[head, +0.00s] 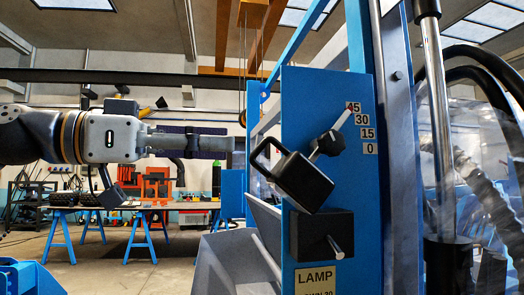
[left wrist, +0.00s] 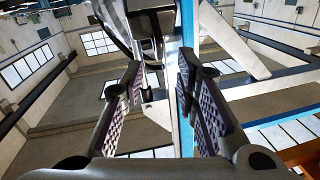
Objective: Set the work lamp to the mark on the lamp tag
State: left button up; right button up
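The work lamp (head: 303,183) is a black box with a loop handle (head: 262,155) on its left, tilted on a blue upright panel. Its pale pointer (head: 335,127) runs up right from a black knob (head: 330,143), and its red tip lies at the 45 on the scale (head: 361,121) of 45, 30, 15, 0. The lamp tag (head: 315,279) reads "LAMP"; its lower line is cut off and seems to end in "30". My left gripper (head: 232,143) is left of the handle, apart from it in the head view. In the left wrist view its fingers (left wrist: 160,72) are spread. My right gripper is not in view.
A black block (head: 318,236) with a light rod sits under the lamp on the blue panel (head: 300,90). A metal cylinder (head: 432,110) and black hoses stand at right. A grey bin (head: 232,262) lies below my left gripper. A workbench (head: 110,208) is far behind.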

aim_at(262, 144)
pick_arm(q)
jog(key=x, duration=0.7)
jog(key=shift+d+p, duration=0.2)
jog(key=shift+p, duration=0.15)
jog(key=shift+c, duration=0.3)
grip_shut()
